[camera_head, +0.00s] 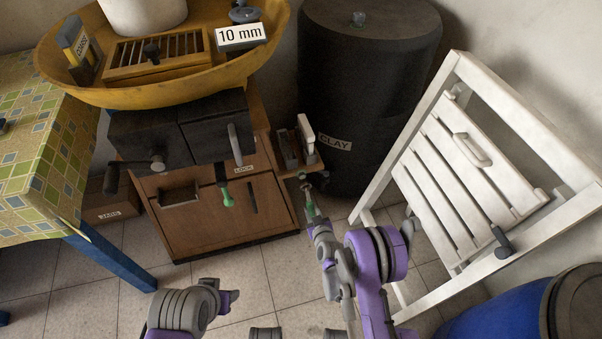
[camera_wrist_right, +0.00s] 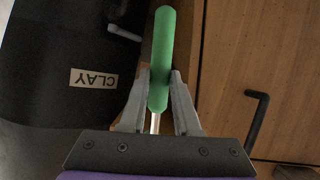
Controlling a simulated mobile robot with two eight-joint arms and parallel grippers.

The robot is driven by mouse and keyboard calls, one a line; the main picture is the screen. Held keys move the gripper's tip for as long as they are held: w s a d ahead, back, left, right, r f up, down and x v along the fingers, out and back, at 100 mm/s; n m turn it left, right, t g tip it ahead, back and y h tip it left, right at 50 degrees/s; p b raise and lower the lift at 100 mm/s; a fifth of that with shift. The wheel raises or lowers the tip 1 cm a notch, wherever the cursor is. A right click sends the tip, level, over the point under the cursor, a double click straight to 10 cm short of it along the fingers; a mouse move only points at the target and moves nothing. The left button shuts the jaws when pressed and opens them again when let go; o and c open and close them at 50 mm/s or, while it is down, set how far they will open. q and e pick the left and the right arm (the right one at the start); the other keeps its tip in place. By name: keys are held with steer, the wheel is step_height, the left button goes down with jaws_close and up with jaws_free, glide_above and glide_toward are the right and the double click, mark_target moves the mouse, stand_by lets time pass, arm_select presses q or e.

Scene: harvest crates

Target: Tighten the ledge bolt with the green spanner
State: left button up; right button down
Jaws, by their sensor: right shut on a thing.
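My right gripper (camera_head: 313,218) is shut on the green spanner (camera_head: 309,203), just in front of and below the small wooden ledge (camera_head: 318,172) on the cabinet's right side. In the right wrist view, the two fingers (camera_wrist_right: 160,82) clasp the green handle (camera_wrist_right: 161,45), with a bare metal shaft (camera_wrist_right: 155,123) between them. A small dark piece shows at the spanner's upper end, near the ledge. I cannot make out the ledge bolt or whether the spanner touches it.
A second green-handled tool (camera_head: 227,197) hangs at the cabinet front (camera_head: 225,222). A black clay bin (camera_head: 365,100) stands behind the ledge. A white slatted frame (camera_head: 455,170) leans at right, near my arm. A yellow bowl (camera_head: 150,97) with a 10 mm sign (camera_head: 240,36) sits above.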

steer(key=shift+s+d, duration=0.15)
steer(key=shift+s, duration=0.1)
steer(key=shift+s+d, duration=0.3)
steer(key=shift+s, duration=0.65)
steer(key=shift+s+d, duration=0.25)
steer(key=shift+s, duration=0.65)
